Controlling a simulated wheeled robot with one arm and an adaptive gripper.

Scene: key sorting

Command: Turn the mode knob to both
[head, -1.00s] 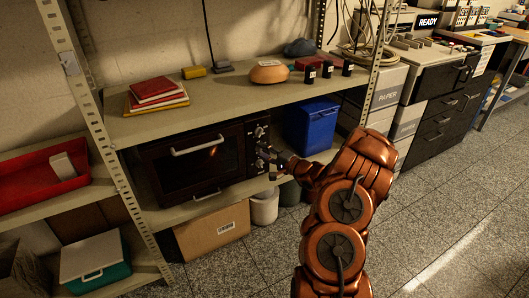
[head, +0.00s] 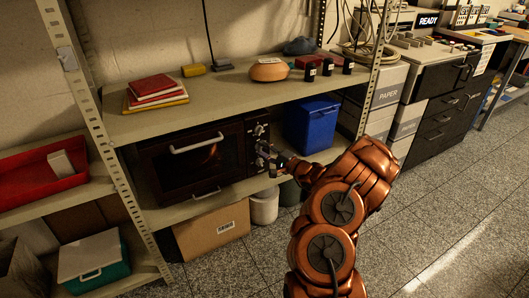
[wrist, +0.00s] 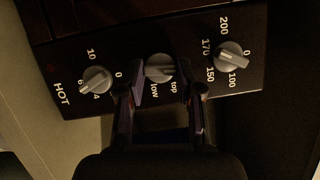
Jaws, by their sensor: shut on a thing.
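The oven (head: 190,165) stands on the middle shelf with its dark control panel at the right of its door. In the wrist view the panel holds three grey knobs in a row. The middle one, the mode knob (wrist: 159,67), has "low" and "top" printed below it; the word "both" is not visible. My gripper (wrist: 162,82) has one finger on each side of this knob and is shut on it. The fingers and gripper body hide part of the panel. In the head view my gripper (head: 266,158) is at the panel, partly hiding it.
Beside the mode knob are a 0–10 knob (wrist: 96,80) at left and a temperature knob (wrist: 232,56) at right, both close to the fingers. A blue bin (head: 312,125) stands right of the oven. The shelf board (head: 225,92) is above.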

